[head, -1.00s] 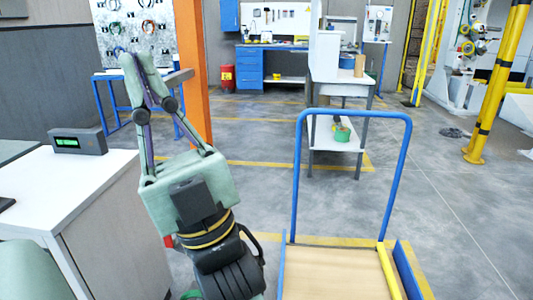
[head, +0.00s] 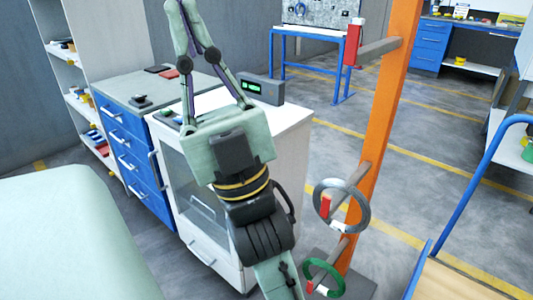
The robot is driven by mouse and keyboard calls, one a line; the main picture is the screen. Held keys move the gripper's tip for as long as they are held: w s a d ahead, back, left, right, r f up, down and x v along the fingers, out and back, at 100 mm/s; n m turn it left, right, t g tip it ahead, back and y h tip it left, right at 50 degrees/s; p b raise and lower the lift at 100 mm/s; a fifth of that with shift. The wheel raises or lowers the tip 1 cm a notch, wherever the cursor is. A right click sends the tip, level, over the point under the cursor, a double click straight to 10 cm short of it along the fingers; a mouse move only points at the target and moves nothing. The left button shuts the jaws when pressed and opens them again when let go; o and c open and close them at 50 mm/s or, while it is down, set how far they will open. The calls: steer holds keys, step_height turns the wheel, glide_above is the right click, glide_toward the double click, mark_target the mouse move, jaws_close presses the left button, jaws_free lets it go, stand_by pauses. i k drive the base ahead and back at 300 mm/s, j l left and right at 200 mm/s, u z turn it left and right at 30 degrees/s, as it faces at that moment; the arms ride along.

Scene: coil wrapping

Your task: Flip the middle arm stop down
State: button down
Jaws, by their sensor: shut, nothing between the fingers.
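An orange post (head: 385,110) stands right of centre and carries three side arms. The middle arm (head: 352,182) points toward me and has a red stop (head: 325,206) at its end. A grey coil (head: 361,208) hangs around this arm and partly hides it; I cannot tell the stop's exact position. The top arm (head: 380,47) has a red stop (head: 352,48) standing upright at its tip. A green coil (head: 338,275) is around the lowest arm (head: 338,250). My gripper (head: 184,6) is shut and empty at upper left, well apart from the post, its tips at the picture's top edge.
A white cabinet (head: 290,125) with a small green-display box (head: 263,90) stands behind my arm. A blue drawer unit (head: 125,150) is at its left. A trolley with a blue handle (head: 470,190) stands at right. Floor between post and trolley is clear.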

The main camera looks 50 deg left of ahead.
mark_target(325, 202)
steer(key=u, duration=0.9)
steer(key=k+l, duration=0.1)
steer(key=l, duration=1.2)
steer(key=k+u, duration=0.05)
